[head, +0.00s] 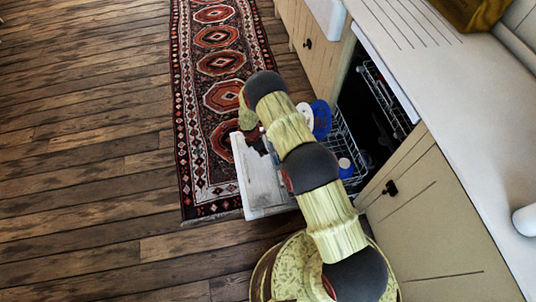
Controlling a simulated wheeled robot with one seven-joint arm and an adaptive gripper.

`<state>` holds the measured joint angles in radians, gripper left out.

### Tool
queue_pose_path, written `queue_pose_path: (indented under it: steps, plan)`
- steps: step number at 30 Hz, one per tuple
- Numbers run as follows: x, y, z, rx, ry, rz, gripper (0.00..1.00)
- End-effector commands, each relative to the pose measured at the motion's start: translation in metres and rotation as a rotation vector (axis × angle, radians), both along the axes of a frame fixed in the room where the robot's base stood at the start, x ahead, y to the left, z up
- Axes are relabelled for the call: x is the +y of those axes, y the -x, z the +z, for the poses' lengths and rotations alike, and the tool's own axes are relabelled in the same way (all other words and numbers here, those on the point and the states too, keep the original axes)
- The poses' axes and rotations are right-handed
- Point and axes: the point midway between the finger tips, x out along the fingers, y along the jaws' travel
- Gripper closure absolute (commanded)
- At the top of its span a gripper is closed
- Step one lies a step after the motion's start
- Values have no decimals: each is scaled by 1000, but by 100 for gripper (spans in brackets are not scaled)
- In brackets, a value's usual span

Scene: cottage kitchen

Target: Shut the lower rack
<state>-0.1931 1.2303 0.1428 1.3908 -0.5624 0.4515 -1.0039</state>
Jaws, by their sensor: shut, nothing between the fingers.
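The dishwasher stands open under the counter, its door (262,190) folded down over the floor. The lower rack (343,132) is a wire rack, drawn out above the door and partly hidden behind my arm. It holds a blue plate (321,119), a white dish (304,116) and a small blue and white item (345,167). My gripper (264,144) is small and dark, above the door's far outer part, to the left of the rack. It appears shut and empty. I cannot tell whether it touches the door or rack.
An upper rack (384,98) sits inside the dishwasher. Cabinets (425,215) flank the opening, with the counter (450,100) above. A patterned runner (221,62) lies along the cabinets, beside the door. The wooden floor (85,150) to the left is clear.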

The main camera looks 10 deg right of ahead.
Motion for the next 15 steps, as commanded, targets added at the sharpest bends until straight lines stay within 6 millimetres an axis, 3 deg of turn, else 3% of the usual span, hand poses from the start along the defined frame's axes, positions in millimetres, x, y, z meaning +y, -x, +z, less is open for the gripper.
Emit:
queue_pose_path:
  steps: [12,15]
  plan:
    - [-19,-1,-83,1,0,-3,100]
    - [-31,-5,-89,-2,0,-8,100]
